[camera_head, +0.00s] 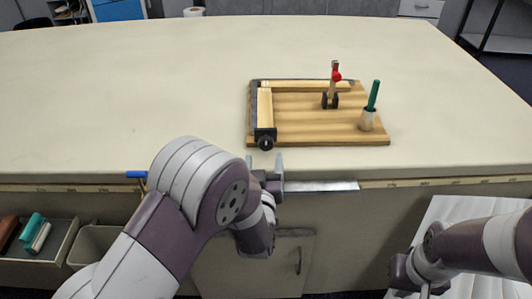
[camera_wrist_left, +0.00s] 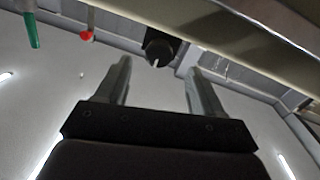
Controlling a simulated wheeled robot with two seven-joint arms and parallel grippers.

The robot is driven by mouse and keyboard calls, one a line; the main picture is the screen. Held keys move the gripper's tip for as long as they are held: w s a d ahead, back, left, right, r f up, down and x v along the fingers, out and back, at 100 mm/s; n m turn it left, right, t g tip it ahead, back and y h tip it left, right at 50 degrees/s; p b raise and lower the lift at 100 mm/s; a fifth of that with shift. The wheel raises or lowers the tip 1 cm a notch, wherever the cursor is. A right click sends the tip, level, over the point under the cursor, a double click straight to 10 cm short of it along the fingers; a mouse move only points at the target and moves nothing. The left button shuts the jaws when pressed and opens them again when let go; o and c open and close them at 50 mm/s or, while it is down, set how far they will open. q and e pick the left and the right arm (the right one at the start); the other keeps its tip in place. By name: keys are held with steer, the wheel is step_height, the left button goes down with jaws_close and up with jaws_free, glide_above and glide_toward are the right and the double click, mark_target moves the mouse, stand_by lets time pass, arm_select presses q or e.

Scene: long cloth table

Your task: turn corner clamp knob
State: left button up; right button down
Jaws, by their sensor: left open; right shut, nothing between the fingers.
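My right gripper (camera_head: 424,289) is low at the right, shut and empty, away from the board.
A red-tipped toggle clamp (camera_head: 335,78) and a green-handled tool (camera_head: 373,97) in a holder stand on the board's right part. The cloth table (camera_head: 130,90) is clear to the left. A blue-handled item (camera_head: 137,174) lies at the front edge, beside my left arm.

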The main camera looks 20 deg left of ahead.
mark_target(266, 147)
arm_select(q)
steer(key=w, duration=0.3)
steer(key=w+a, duration=0.1)
steer(key=w, duration=0.1)
steer(key=shift+w, duration=0.2)
steer(key=c, duration=1.1)
steer(key=shift+o, duration=0.2)
